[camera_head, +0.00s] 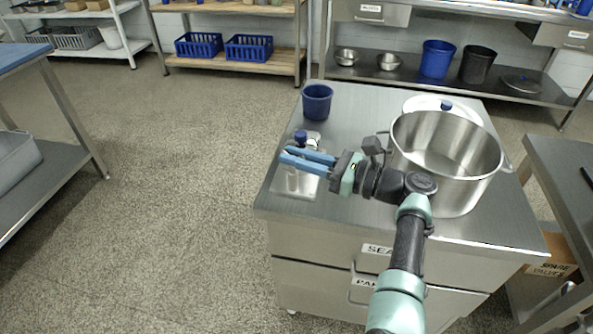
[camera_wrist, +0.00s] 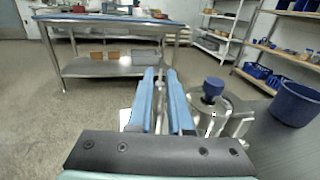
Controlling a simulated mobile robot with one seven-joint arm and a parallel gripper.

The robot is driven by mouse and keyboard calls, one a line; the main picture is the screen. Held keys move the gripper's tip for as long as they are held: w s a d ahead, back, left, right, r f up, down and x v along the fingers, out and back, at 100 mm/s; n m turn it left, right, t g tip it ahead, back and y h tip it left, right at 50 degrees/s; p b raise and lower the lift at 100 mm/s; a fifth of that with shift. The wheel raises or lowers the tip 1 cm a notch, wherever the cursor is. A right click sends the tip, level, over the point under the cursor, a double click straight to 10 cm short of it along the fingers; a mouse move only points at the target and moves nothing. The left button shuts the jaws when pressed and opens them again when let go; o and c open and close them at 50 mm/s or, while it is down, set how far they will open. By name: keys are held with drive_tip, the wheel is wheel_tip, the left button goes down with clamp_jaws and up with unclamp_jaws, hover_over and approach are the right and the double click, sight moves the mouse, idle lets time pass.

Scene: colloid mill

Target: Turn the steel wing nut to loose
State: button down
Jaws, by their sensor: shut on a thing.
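My gripper (camera_head: 285,154) has two blue fingers and reaches left over the front left part of the steel cart. Its fingers also show in the wrist view (camera_wrist: 161,75), close together, with a narrow grey steel part between them. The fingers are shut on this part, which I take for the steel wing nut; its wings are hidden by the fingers. The small steel mill (camera_head: 313,141) with a blue knob (camera_head: 300,136) stands just behind the fingers. In the wrist view the mill's steel body (camera_wrist: 232,112) and blue knob (camera_wrist: 213,88) are right of the fingers.
A blue cup (camera_head: 317,101) stands behind the mill. A large steel pot (camera_head: 455,185) is close to my arm on the right, with a lid (camera_head: 425,103) behind it. Floor left of the cart (camera_head: 270,210) is clear.

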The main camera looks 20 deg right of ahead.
drive_tip(key=shift+w+n+g+y+b, duration=0.1)
drive_tip(key=shift+n+g+y+b, duration=0.35)
drive_tip(key=shift+b, duration=0.5)
drive_tip(key=c, duration=1)
unclamp_jaws()
wheel_tip(320, 180, up, 10)
drive_tip(key=p, duration=0.4)
